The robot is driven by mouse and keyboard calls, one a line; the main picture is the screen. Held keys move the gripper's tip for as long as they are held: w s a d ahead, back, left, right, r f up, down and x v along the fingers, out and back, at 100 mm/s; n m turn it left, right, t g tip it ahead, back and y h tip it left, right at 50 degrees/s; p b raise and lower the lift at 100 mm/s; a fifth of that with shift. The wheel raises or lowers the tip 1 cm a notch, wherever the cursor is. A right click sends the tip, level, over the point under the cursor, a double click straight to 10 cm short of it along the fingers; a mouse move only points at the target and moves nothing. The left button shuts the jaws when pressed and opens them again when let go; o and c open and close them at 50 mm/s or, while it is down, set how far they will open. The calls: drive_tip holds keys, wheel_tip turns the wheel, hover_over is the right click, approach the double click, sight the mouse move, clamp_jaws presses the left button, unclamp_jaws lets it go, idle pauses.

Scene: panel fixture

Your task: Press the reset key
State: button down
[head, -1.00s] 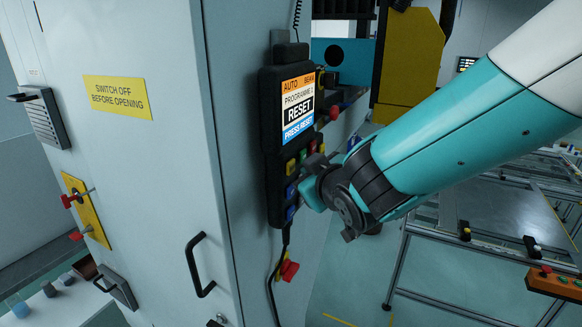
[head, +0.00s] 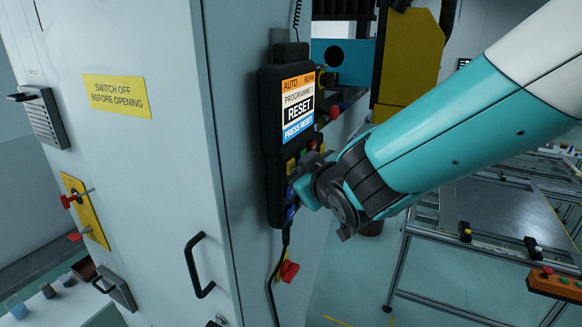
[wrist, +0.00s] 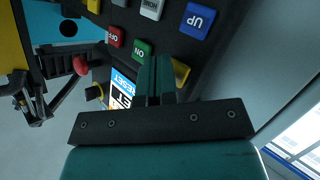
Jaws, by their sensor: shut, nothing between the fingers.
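The black pendant (head: 272,100) hangs on the cabinet's side. Its lit screen (head: 299,108) reads RESET and PRESS RESET; part of the screen (wrist: 124,88) shows in the wrist view. The wrist view shows the blue UP key (wrist: 197,19), the red OFF key (wrist: 113,37), the green ON key (wrist: 141,50) and a yellow key (wrist: 181,72) partly behind my fingers. No key label reading RESET is legible. My gripper (head: 304,192) is shut and empty at the lower keys; its fingers (wrist: 156,76) show beside the yellow key. Contact cannot be told.
A red knob (head: 289,270) sits below the pendant by its hanging cable. A black handle (head: 197,266) sticks out from the cabinet door. A metal frame table (head: 490,225) stands at the right. Open floor lies between it and the cabinet.

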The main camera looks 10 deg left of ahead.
drive_tip(key=shift+w+a, duration=0.1)
drive_tip(key=shift+a, duration=0.3)
idle(0.3)
drive_tip(key=shift+d, duration=0.1)
drive_tip(key=shift+s+d+b, duration=0.25)
drive_tip(key=shift+d+b, duration=0.25)
drive_tip(key=shift+d, duration=0.2)
drive_tip(key=shift+s+d+b, duration=0.15)
drive_tip(key=shift+s+d, duration=0.15)
drive_tip(key=shift+d, duration=0.5)
drive_tip(key=shift+s+d+b, duration=0.2)
drive_tip(key=shift+s+d, duration=0.05)
drive_tip(key=shift+d, duration=0.5)
drive_tip(key=shift+s+d+b, duration=0.15)
drive_tip(key=shift+s+d, duration=0.15)
drive_tip(key=shift+d, duration=0.5)
drive_tip(key=s+d+f+m+g+b, duration=0.1)
drive_tip(key=s+d+g, duration=0.3)
drive_tip(key=s, duration=0.5)
drive_tip(key=s+d+f+m+g+h+b, duration=0.1)
drive_tip(key=s+d+f+g+b, duration=0.2)
drive_tip(key=s, duration=0.6)
drive_tip(key=s+d+f+m+g+h+b, duration=0.1)
drive_tip(key=s+d+f+g, duration=0.3)
drive_tip(key=s, duration=0.4)
drive_tip(key=shift+s+d+f+m+g+b, duration=0.15)
drive_tip(key=shift+s+d+m+g+b, duration=0.25)
drive_tip(key=shift+d+g+b, duration=0.55)
